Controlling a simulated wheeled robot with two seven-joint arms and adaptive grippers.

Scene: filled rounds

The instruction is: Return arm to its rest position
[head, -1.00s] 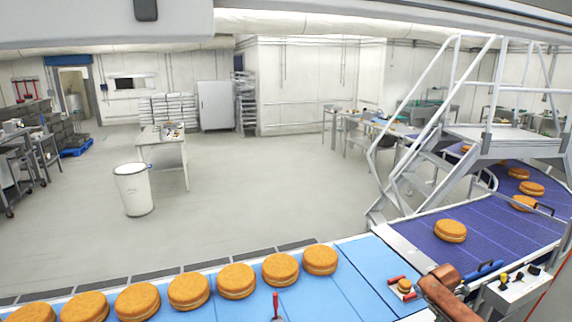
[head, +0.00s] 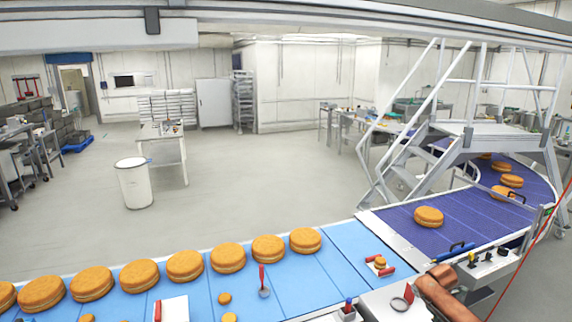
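Neither of my grippers can be made out in the head view. A copper-brown rounded part comes in at the lower right, over the front edge of the conveyor; it looks like a link of my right arm, and no fingers show on it. Nothing of my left arm shows. The light-blue belt (head: 335,268) runs across the front with a row of large filled rounds (head: 228,257). A small round (head: 380,262) lies between two red bars (head: 388,271) at the belt's right part.
A red-handled tool (head: 263,280) and a white tray (head: 174,309) are in front. A purple curved conveyor (head: 460,230) carries more rounds at right, beneath metal steps (head: 485,130). A white bin (head: 134,184) stands on the open floor (head: 260,180).

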